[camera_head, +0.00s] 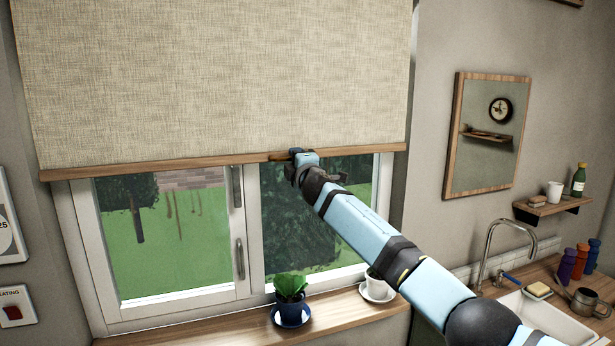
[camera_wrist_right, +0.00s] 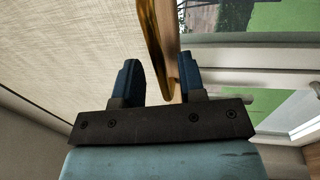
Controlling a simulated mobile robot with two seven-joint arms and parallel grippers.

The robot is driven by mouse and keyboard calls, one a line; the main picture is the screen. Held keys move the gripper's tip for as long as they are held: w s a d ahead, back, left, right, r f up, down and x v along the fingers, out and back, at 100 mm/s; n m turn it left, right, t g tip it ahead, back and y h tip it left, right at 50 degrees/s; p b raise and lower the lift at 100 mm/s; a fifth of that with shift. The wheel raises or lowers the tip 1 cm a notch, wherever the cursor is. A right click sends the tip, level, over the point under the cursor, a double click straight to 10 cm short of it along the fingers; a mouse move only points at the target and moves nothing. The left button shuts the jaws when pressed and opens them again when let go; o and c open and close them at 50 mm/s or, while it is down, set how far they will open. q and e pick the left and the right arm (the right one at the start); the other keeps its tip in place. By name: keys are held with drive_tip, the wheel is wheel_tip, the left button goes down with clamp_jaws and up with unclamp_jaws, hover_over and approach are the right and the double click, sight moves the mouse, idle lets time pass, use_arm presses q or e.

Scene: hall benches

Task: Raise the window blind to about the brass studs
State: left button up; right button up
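The beige woven blind (camera_head: 215,80) hangs over the upper part of the window, with a wooden bottom rail (camera_head: 130,172) across it. The rail sits slightly tilted in the picture. A brass pull (camera_wrist_right: 158,35) at the rail shows in the right wrist view between the fingers of my right gripper (camera_wrist_right: 158,75). The fingers stand apart around it, with a gap on the left finger's side; the right finger is close to it. In the head view my right gripper (camera_head: 293,158) is at the rail's middle. I cannot make out brass studs. My left gripper is out of view.
A plant in a blue pot (camera_head: 291,298) and a white pot on a saucer (camera_head: 377,288) stand on the wooden sill (camera_head: 335,313). A mirror (camera_head: 487,135), a small shelf (camera_head: 553,207) and a sink with a tap (camera_head: 497,245) are at the right.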

drive_tip(key=b+v, duration=0.2)
drive_tip(key=v, duration=1)
drive_tip(key=shift+s, duration=0.15)
drive_tip(key=s+d+f+m+g, duration=0.25)
drive_tip(key=s+f, duration=0.35)
drive_tip(key=f, duration=0.7)
drive_tip(key=s+d+f+m+g, duration=0.1)
drive_tip(key=s+f+m, duration=0.45)
drive_tip(key=f, duration=0.75)
drive_tip(key=s+d+f+m+g, duration=0.1)
drive_tip(key=s+f+m+g, duration=0.1)
drive_tip(key=s+f, duration=0.85)
drive_tip(key=s+d+f+m+g+h, duration=0.1)
drive_tip(key=s+d+f+m, duration=0.3)
drive_tip(key=s+f, duration=0.5)
drive_tip(key=s+d+f+m+g+h, duration=0.1)
drive_tip(key=s+d+f+m, duration=0.3)
drive_tip(key=s, duration=1.4)
drive_tip(key=d+f+h, duration=0.1)
drive_tip(key=d+f, duration=0.2)
drive_tip(key=f, duration=0.3)
drive_tip(key=shift+s+d+m+g, duration=0.2)
drive_tip(key=shift+s+m+g, duration=0.1)
drive_tip(key=shift+g, duration=0.05)
